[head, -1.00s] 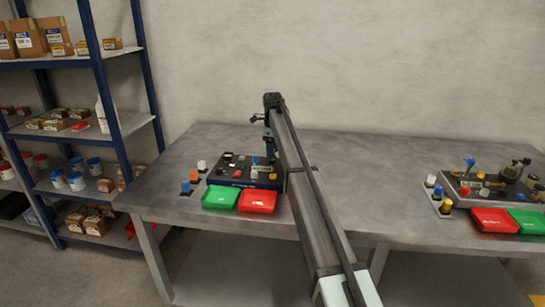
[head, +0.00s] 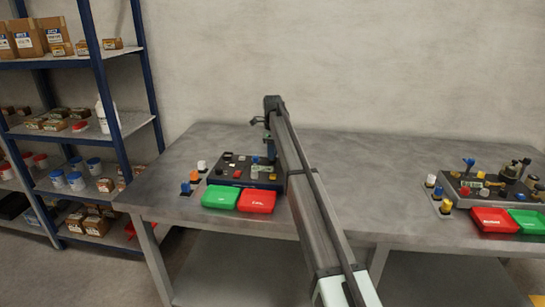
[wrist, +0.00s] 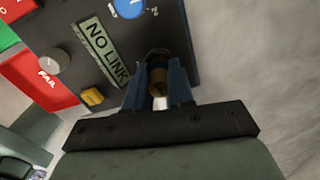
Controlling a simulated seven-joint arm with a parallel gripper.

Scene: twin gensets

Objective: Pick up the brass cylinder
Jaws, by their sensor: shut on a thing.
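The brass cylinder (wrist: 158,76) shows in the wrist view between the two blue fingers of my gripper (wrist: 159,88). The fingers are shut on it, one on each side. A dark round shape lies at its far end, and I cannot tell whether the cylinder is seated in the dark panel (wrist: 190,20) or clear of it. In the head view my gripper (head: 269,148) is over the back right part of the left panel (head: 228,177). The cylinder cannot be made out there.
Near the fingers on the panel are a NO LINK plate (wrist: 101,48), a yellow block (wrist: 92,96), a grey knob (wrist: 55,61) and a blue disc (wrist: 129,7). Green (head: 220,197) and red (head: 257,200) trays stand in front. A second panel (head: 490,190) stands right.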

